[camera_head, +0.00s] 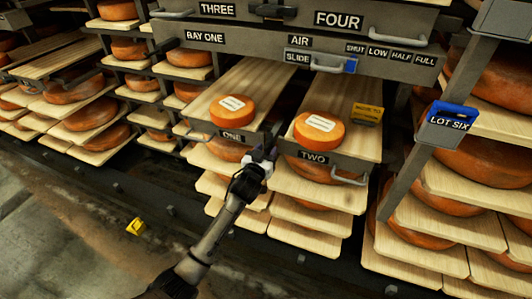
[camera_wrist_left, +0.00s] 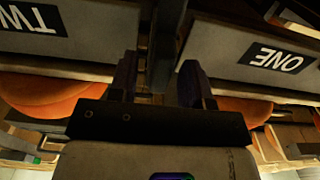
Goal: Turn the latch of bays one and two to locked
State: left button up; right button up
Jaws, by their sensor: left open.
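Bay one's drawer front (camera_head: 232,136), labelled ONE, and bay two's front (camera_head: 318,159), labelled TWO, stand side by side. Each shelf behind them carries an orange cheese wheel, one in bay one (camera_head: 232,112) and one in bay two (camera_head: 320,132). My left gripper (camera_head: 258,155) is at the gap between the two fronts. In the left wrist view, its fingers (camera_wrist_left: 158,80) are open, with a dark upright strip (camera_wrist_left: 163,45) showing between and beyond them. I cannot tell whether they touch it. The wrist view shows the labels upside down. No latch can be made out clearly; the gripper covers that spot.
A grey panel (camera_head: 275,42) with labels and handles spans above the bays. A slide with a blue marker (camera_head: 350,66) sits on it. A blue LOT SIX tag (camera_head: 453,118) is on the right post. A yellow block (camera_head: 135,227) lies at lower left. Racks of cheese flank both sides.

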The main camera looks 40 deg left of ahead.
pick_arm(q)
grip_shut()
jog(key=shift+r+m+p, duration=0.2)
jog(key=shift+m+p, duration=1.1)
jog(key=shift+p, duration=0.35)
jog(key=m+p, duration=0.2)
jog(key=m, duration=0.1)
jog(key=shift+d+m, duration=0.15)
jog(key=shift+m, duration=0.15)
jog(key=m+p, duration=0.1)
jog(key=m, duration=0.1)
jog(key=shift+f+m+p, duration=0.15)
jog(key=shift+m+p, duration=0.2)
jog(key=shift+m, duration=0.05)
jog(key=m, duration=0.2)
jog(key=shift+f+m+p, duration=0.1)
jog(key=shift+m+p, duration=0.25)
jog(key=shift+m, duration=0.05)
jog(key=m, duration=0.3)
jog(key=shift+d+f+p, duration=0.1)
jog(key=shift+p, duration=0.2)
jog(key=shift+f+m, duration=0.1)
jog(key=shift+m, duration=1.4)
